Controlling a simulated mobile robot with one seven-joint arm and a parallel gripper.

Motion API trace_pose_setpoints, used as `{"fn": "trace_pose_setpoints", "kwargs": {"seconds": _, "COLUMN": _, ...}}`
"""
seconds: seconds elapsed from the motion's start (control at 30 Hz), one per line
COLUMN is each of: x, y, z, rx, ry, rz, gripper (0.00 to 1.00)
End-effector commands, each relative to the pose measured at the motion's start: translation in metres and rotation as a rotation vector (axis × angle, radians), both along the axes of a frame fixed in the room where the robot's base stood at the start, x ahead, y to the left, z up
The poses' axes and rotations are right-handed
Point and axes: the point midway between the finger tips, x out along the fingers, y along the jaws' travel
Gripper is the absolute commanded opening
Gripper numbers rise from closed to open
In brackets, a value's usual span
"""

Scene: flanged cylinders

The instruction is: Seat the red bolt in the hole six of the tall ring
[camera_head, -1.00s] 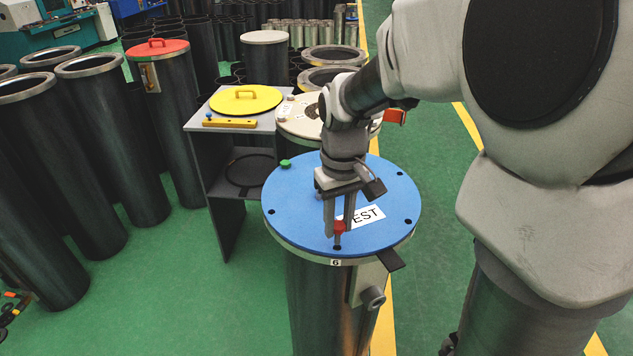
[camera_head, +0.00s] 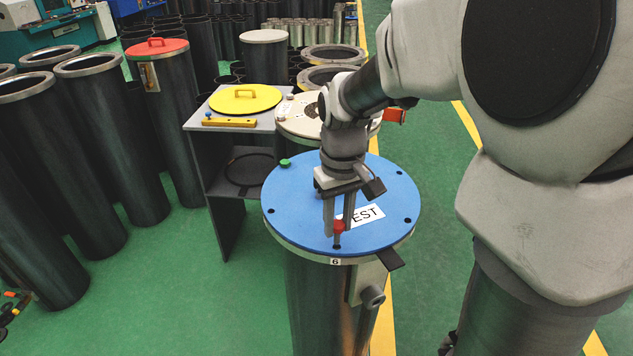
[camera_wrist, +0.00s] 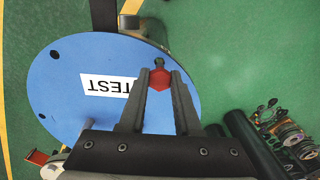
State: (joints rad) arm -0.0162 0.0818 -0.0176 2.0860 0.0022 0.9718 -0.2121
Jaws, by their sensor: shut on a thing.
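The red bolt (camera_head: 338,226) is upright between the fingertips of my gripper (camera_head: 338,222), its red head gripped and its shank pointing down. It is over the front edge of the blue plate (camera_head: 300,215) on the tall ring, right at the hole (camera_head: 337,247) above the label "6" (camera_head: 335,261). I cannot tell whether the shank tip has entered the hole. In the wrist view the red head (camera_wrist: 160,88) shows between the two fingers, with a dark hole (camera_wrist: 159,62) just beyond it. A green bolt (camera_head: 285,162) stands at the plate's back left edge.
A grey stand (camera_head: 230,120) with a yellow lid (camera_head: 246,99) and a yellow bar (camera_head: 229,122) is behind left. A beige-topped cylinder (camera_head: 298,127) stands close behind the blue plate. Dark cylinders (camera_head: 110,140) crowd the left.

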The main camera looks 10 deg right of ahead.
Motion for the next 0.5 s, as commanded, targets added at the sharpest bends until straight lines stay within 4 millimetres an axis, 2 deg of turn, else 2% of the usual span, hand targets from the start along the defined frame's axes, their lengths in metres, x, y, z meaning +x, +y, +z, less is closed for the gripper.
{"fn": "trace_pose_setpoints", "kwargs": {"seconds": 0.5, "x": 0.0, "y": 0.0, "z": -0.0102, "rx": 0.0, "ry": 0.0, "rz": 0.0, "gripper": 0.0}}
